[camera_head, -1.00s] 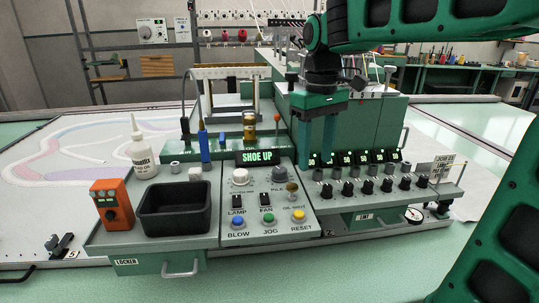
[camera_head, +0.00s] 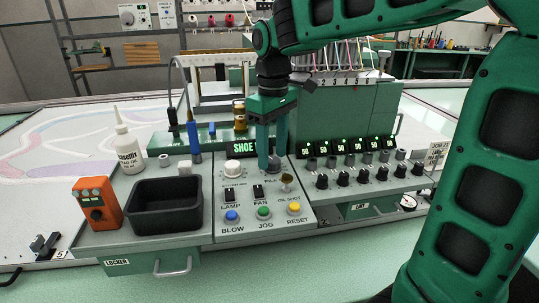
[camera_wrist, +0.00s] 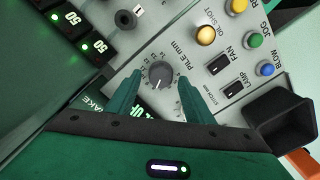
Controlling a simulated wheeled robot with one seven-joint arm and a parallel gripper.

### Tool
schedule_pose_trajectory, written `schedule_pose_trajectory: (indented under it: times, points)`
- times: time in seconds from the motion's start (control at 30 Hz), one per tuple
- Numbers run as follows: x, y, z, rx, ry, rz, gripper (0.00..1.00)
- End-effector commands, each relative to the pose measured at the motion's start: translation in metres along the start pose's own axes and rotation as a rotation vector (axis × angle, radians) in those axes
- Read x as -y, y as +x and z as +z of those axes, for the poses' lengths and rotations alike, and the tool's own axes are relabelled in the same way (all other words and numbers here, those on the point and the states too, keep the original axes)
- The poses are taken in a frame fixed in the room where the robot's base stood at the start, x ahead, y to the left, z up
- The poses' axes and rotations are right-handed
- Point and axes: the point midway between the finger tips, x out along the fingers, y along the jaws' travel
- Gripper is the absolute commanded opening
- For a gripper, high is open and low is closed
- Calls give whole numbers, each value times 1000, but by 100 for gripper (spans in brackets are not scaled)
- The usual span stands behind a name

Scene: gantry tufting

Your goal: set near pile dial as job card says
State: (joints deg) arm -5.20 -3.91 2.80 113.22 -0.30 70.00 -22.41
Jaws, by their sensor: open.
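The pile dial (camera_wrist: 161,74), a dark grey round knob with a white pointer mark, shows in the wrist view with a number scale and "PILE mm" beside it. My gripper (camera_wrist: 162,92) is open, with one finger on each side of the dial. I cannot tell whether the fingers touch it. In the head view my gripper (camera_head: 270,165) points down over the sloped control panel (camera_head: 243,205) and its fingers partly hide the dial. The job card (camera_head: 437,156), a white sign with small text, stands at the right; its text is too small to read surely.
A white knob (camera_head: 233,168) stands left of my gripper. A row of black knobs (camera_head: 343,179) lies right, a black bin (camera_head: 166,205) left. A bottle (camera_head: 127,150) stands behind the bin.

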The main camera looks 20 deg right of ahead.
Motion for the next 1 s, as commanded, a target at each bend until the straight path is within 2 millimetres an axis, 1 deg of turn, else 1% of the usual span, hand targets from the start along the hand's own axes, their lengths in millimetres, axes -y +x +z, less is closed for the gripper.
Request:
schedule_pose_trajectory:
  times: [0.03, 0.17, 0.43, 0.47, 0.5, 0.57, 0.6, 0.63, 0.83, 1.0]
  points:
    - [0, 4, 0, 1, 0, 0, 48]
    - [0, 10, 0, 0, 0, 0, 48]
    - [0, 11, 0, 0, 1, 0, 48]
    - [0, 11, 0, 0, 1, 0, 43]
    - [0, 11, 0, -1, 1, 0, 33]
    - [0, 11, 0, 0, 1, 0, 19]
    - [0, 11, 0, -1, 1, 0, 9]
    - [0, 11, 0, -1, 1, 0, 6]
    - [0, 11, 0, -1, 27, 1, 6]
    - [-1, 10, 0, -1, 164, 1, 6]
